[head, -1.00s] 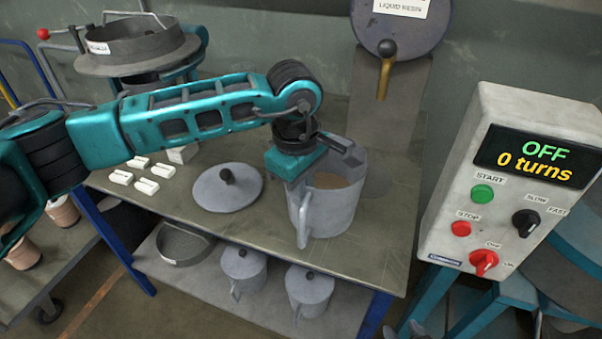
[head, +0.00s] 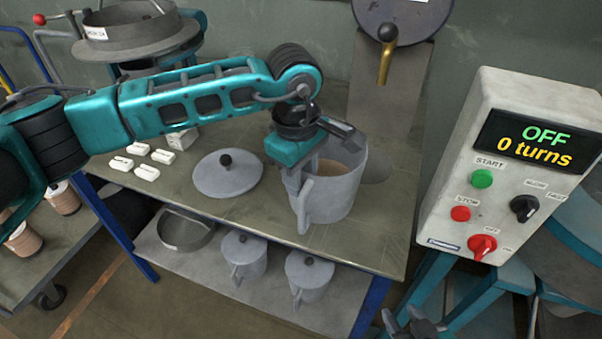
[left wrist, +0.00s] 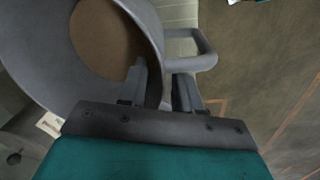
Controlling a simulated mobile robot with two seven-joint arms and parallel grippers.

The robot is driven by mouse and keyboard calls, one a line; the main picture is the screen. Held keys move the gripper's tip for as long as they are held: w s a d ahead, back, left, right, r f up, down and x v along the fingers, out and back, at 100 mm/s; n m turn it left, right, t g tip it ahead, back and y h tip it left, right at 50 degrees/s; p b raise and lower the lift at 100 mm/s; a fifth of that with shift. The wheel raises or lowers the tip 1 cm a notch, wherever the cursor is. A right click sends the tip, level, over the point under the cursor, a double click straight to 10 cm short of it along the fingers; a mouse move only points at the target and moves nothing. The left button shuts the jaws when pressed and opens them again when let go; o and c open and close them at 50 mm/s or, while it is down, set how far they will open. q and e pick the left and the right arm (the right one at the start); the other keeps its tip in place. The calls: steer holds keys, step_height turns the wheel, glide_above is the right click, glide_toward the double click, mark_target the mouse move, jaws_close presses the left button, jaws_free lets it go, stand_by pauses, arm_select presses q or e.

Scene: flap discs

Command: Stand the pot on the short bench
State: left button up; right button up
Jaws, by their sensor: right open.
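The pot (head: 335,200) is a grey jug with brown contents, upright over the right part of the metal-topped bench (head: 255,228). A dark round shadow lies beside it on the bench top. My left gripper (head: 306,176) is at its near-left rim by the handle. In the left wrist view the pot (left wrist: 60,60) fills the upper left, and the left gripper (left wrist: 163,90) has its fingers on either side of the pot wall, closed on it. The handle (left wrist: 205,58) sticks out to the right. My right gripper (head: 415,327) is open and empty at the bottom edge. I cannot tell which bench is the short one.
A grey lid (head: 228,175) and several white blocks (head: 146,173) lie left of the pot. Lidded pots (head: 244,258) and a round pan (head: 185,232) stand on the lower shelf. A control box (head: 510,170) stands at right. A trolley (head: 50,255) with copper-coloured spools stands at left.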

arm_select(q)
step_height(320, 180, up, 12)
steer(key=shift+s+a, duration=0.25)
steer(key=shift+s, duration=0.1)
steer(key=shift+f, duration=0.1)
